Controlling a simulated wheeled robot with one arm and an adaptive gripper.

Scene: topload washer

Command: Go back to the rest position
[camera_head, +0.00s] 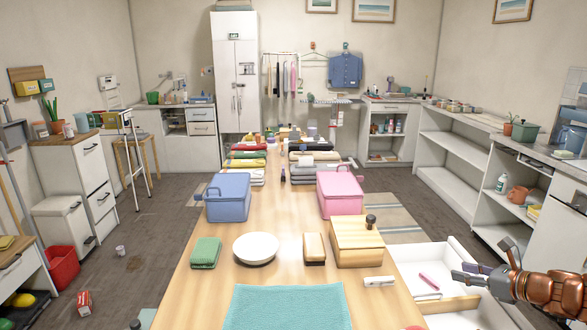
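My gripper (480,259) is at the right of the view, in front of the white cabinets and above the open white drawer (464,254). It points left, its fingers look spread apart, and nothing shows between them. My arm enters from the right edge. The wooden table (284,240) runs down the middle, to the left of my gripper and apart from it.
The table holds a teal towel (285,307), a white bowl (256,248), a wooden box (357,242), a blue bin (228,199) and a pink bin (340,193). A red bucket (63,268) stands on the left floor. Grey floor left of the table is mostly free.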

